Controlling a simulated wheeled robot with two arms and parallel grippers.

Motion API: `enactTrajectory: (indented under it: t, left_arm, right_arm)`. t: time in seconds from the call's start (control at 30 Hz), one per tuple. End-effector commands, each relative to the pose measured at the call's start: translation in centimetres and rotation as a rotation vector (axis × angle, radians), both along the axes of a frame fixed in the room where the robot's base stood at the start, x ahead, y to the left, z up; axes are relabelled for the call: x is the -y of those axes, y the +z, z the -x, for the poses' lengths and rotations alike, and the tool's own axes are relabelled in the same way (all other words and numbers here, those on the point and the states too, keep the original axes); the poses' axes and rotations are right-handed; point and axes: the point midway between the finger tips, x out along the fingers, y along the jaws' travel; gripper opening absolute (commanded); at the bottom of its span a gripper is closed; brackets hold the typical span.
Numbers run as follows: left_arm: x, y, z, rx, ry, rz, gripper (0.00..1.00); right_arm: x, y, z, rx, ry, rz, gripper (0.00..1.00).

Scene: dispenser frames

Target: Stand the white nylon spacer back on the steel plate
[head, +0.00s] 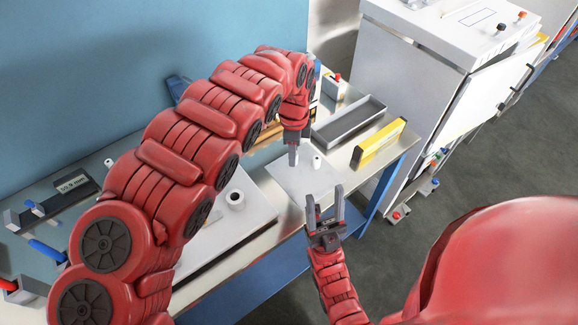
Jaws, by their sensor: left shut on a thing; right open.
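My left gripper (293,158) points down over the far left part of the pale steel plate (303,188). It is shut on a small pale piece, which I take for the white nylon spacer; the fingers hide most of it. I cannot tell whether it touches the plate. A small white cylinder (317,162) stands upright just right of this gripper, apart from it. My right gripper (326,207) is open and empty at the plate's near right side, fingers pointing up in the picture.
A white ring-shaped piece (235,199) with a dark hole stands on a pale slab (220,235) at the left. A grey tray (349,121) and a yellow-edged block (378,143) lie behind and right of the plate. A white cabinet (425,85) stands beyond the bench.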

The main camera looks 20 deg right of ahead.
Motion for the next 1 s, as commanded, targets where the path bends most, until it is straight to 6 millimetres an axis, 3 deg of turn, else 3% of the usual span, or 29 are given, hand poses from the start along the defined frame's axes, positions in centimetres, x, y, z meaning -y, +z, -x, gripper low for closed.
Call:
enactTrajectory:
  t: [0.07, 0.13, 0.27, 0.47, 0.73, 1.0]
  left_arm:
    - [0.2, -1.9, 0.3, -0.002, -0.003, 0.000, 0.00]
    - [0.1, -2.6, 0.2, -0.005, -0.001, 0.000, 0.00]
    - [0.0, -4.5, 0.2, -0.004, -0.002, 0.000, 0.00]
    - [0.1, -5.6, 0.1, 0.000, -0.002, 0.001, 0.00]
    - [0.1, -8.6, 0.2, -0.002, -0.002, 0.000, 0.00]
    - [0.1, -8.9, 0.0, 0.001, -0.001, 0.000, 0.00]
  right_arm:
    - [0.0, -1.0, 0.0, 0.000, 0.000, 0.000, 0.55]
    - [0.0, 0.3, 0.0, 0.000, 0.000, 0.000, 0.55]
    - [0.0, 0.9, 0.0, 0.000, 0.000, 0.000, 0.55]
    - [0.0, 1.2, 0.0, 0.000, 0.000, 0.000, 0.55]
    - [0.0, 2.4, 0.0, 0.000, 0.000, 0.000, 0.55]
    - [0.0, 2.3, 0.0, 0.000, 0.000, 0.000, 0.55]
